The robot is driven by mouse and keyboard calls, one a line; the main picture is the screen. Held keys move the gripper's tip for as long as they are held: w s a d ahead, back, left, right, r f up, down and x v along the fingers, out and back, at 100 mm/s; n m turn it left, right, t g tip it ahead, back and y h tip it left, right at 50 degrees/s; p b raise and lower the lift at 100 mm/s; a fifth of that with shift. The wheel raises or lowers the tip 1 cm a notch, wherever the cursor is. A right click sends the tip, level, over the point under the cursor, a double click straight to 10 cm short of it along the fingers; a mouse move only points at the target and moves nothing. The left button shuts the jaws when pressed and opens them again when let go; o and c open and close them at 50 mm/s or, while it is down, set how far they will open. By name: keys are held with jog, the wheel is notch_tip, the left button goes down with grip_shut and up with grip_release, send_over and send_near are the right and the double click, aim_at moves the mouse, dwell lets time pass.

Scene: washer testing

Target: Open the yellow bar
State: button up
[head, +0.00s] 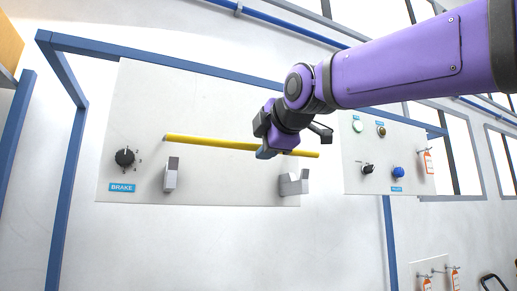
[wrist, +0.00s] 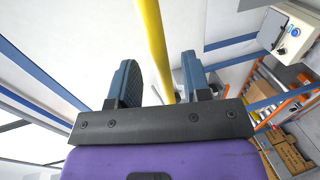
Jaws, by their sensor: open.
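The yellow bar (head: 212,142) runs nearly level across the white panel (head: 220,98), in front of it. Its right end tilts slightly down. Two grey brackets, the left one (head: 171,174) and the right one (head: 294,184), stand on the panel below the bar. My gripper (head: 266,150) is at the bar, right of its middle, and covers part of it. In the wrist view the yellow bar (wrist: 152,40) passes between the two open fingers of my gripper (wrist: 160,82). I cannot tell whether either finger touches it.
A black knob (head: 124,157) with a blue BRAKE label (head: 122,188) is at the panel's left. A second panel (head: 357,183) with buttons and knobs hangs at the right. A blue frame (head: 75,150) borders the panels. The wrist view shows shelves with boxes (wrist: 290,157).

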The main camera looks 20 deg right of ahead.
jog(key=shift+x, duration=1.55)
grip_shut()
